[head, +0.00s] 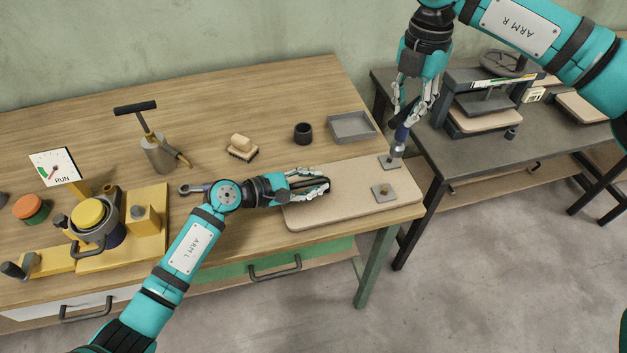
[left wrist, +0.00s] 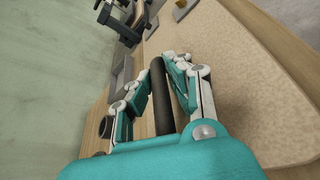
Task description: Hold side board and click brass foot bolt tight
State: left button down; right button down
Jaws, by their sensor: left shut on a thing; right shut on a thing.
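The pale side board (head: 300,216) lies flat at the table's right end. Two square metal plates with small bolts sit on it, a front one (head: 384,193) and a back one (head: 389,162). My left gripper (head: 326,186) lies low over the board, shut around a dark round bar (left wrist: 162,95); its fingers hide where the bar meets the board. My right gripper (head: 412,112) points down and is shut on a dark blue tool (head: 401,133) with a metal end. The tool's lower end is at the back plate's bolt; exact seating cannot be told.
A grey tray (head: 352,126), black cup (head: 303,133) and brush (head: 242,148) stand behind the board. A yellow fixture (head: 150,222) and a grey can (head: 159,155) are at left. A ring-ended tool (head: 190,189) lies beside my left arm. A dark bench (head: 450,155) stands at right.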

aim_at(398, 145)
notch_tip(398, 145, down, 6)
jog(key=m, duration=0.6)
jog(key=shift+f, duration=0.2)
jog(key=shift+f, duration=0.1)
jog(key=shift+f, duration=2.6)
jog(key=shift+f, duration=1.1)
jog(key=c, duration=2)
grip_release()
grip_shut()
jog(key=shift+m, duration=0.3)
